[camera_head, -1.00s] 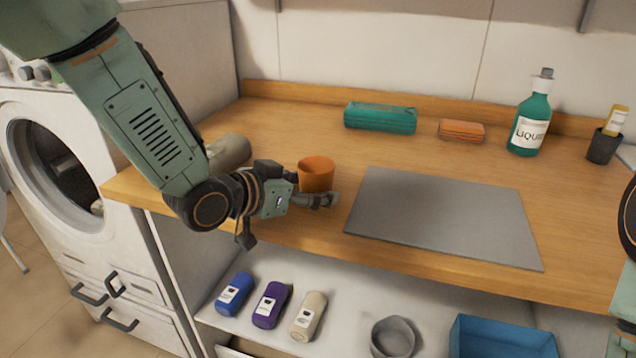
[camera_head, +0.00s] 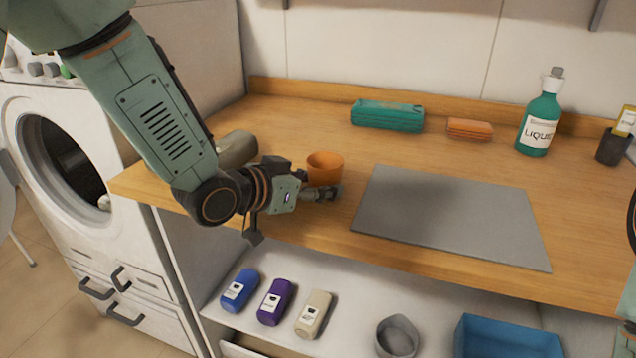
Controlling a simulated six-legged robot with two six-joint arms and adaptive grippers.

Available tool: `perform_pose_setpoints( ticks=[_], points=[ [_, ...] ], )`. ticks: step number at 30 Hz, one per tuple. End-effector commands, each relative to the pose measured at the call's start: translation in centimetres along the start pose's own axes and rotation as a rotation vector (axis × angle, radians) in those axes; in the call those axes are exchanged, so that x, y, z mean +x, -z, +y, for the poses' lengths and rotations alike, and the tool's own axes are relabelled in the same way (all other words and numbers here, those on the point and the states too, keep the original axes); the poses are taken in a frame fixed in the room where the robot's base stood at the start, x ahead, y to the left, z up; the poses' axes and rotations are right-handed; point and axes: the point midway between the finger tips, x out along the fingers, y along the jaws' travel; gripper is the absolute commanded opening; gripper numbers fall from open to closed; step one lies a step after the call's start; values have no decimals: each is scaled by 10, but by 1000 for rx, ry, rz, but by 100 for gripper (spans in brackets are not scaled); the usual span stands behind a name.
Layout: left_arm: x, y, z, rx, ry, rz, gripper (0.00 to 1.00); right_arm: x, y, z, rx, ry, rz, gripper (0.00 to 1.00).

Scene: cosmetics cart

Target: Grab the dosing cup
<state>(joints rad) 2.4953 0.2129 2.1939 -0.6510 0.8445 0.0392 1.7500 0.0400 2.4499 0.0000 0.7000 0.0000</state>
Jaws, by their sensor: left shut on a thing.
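An orange cup (camera_head: 325,167), the likely dosing cup, is upright at the left part of the wooden counter (camera_head: 400,150), left of the grey mat. My left gripper (camera_head: 322,189) is at the cup's near side and shut on it. The fingers and wrist hide the cup's lower part, so I cannot tell whether its base touches the counter. My right gripper is not in view; only bits of my right arm show at the right edge.
A grey mat (camera_head: 450,218) lies right of the cup. At the back are a teal pack (camera_head: 388,116), an orange sponge-like block (camera_head: 469,129) and a green LIQUID bottle (camera_head: 537,125). Several bottles and a blue bin (camera_head: 505,337) sit on the lower shelf.

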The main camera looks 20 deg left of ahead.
Motion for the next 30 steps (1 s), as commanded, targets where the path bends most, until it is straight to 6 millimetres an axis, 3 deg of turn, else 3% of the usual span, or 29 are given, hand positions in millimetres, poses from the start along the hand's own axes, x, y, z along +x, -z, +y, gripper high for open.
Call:
perform_pose_setpoints(
  ticks=[30],
  points=[
    [-33,80,0,-1,0,2,22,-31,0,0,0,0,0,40]
  ],
)
